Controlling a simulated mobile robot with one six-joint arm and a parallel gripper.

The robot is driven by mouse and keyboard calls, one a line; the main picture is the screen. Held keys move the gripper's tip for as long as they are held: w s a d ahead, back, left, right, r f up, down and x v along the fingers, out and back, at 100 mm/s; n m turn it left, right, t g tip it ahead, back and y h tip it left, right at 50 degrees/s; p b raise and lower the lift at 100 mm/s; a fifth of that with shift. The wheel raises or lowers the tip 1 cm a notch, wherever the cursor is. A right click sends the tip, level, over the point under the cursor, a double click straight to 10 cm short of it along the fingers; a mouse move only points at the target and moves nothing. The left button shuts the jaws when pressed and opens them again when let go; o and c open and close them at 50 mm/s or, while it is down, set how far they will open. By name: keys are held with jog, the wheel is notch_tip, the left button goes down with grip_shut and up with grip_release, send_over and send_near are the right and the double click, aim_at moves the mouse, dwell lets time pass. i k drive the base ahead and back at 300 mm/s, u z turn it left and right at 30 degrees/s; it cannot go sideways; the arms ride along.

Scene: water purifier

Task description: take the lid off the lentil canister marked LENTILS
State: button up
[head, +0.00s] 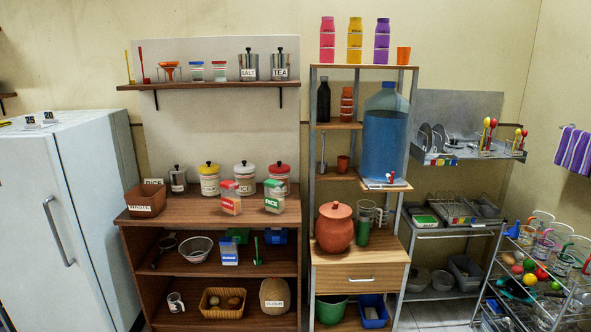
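Several lidded canisters stand in a row on the brown cabinet top in the head view. One has a yellow lid with a black knob (209,179). Next to it is a cream canister with a pale lid (245,178). To its right is one with a red lid (280,172). A small metal canister with a dark knob (178,180) stands to their left. All their lids look seated. Their labels are too small to read, so I cannot tell which is marked LENTILS. My gripper is not in view.
Two boxes, one red and white (230,198) and one green and white (274,197), stand in front of the canisters. A brown basket (146,200) is at the left end. A wall shelf (210,86) hangs above. A white fridge (65,210) stands left, a wooden rack (358,280) right.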

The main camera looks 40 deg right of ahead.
aim_at(279, 168)
jog(key=u, duration=0.15)
jog(key=i, duration=0.85)
